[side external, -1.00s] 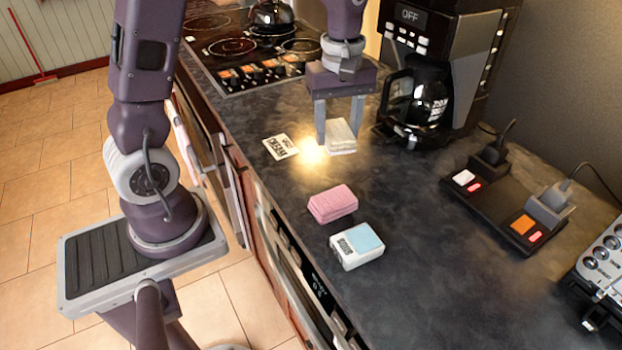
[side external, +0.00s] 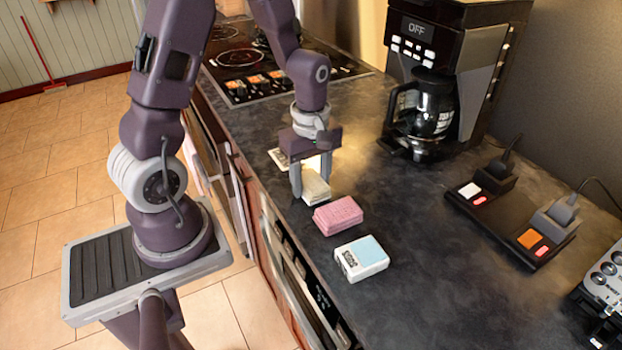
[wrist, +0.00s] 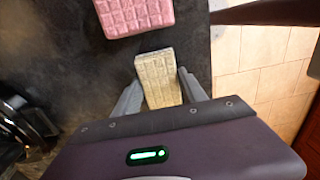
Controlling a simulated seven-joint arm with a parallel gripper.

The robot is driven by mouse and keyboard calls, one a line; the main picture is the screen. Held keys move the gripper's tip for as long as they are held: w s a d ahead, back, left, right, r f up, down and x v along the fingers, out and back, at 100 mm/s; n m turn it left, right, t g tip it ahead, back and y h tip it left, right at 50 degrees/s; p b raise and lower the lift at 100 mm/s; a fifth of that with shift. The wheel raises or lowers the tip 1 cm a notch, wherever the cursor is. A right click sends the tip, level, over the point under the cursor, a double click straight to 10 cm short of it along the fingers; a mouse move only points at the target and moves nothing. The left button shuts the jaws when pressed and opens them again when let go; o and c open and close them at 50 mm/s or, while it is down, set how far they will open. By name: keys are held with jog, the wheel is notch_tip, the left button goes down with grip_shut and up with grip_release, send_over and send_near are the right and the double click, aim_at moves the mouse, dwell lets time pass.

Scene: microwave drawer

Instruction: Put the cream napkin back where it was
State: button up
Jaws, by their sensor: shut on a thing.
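The cream napkin (side external: 315,187) is a small folded block with a grid texture. My gripper (side external: 312,186) is shut on it, one finger on each side. In the wrist view the cream napkin (wrist: 158,78) sits between the fingers of my gripper (wrist: 160,85). It is at or just above the dark counter; I cannot tell if it touches. A pink napkin (side external: 338,215) lies just in front of it, and also shows in the wrist view (wrist: 134,14). A white card (side external: 279,158) lies behind my gripper, partly hidden.
A white box with a light blue top (side external: 361,258) stands in front of the pink napkin. The cooktop (side external: 250,70) is behind. The counter's middle right is clear.

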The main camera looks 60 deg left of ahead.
aim_at(311, 180)
jog(key=shift+f, duration=0.15)
jog(key=o, duration=1.4)
jog(key=shift+o, duration=0.2)
notch_tip(311, 180, up, 12)
jog(key=s+d+r+m+t, duration=0.2)
jog(key=s+d+r+m, duration=0.2)
jog(key=m, duration=0.5)
jog(key=s+d+r+m+t, duration=0.3)
jog(key=s+d+r+m, duration=0.1)
jog(key=s+m, duration=0.5)
jog(key=shift+d+r+t, duration=0.3)
jog(key=shift+d+r, duration=0.05)
jog(key=shift+d, duration=0.1)
jog(key=shift+s, duration=0.1)
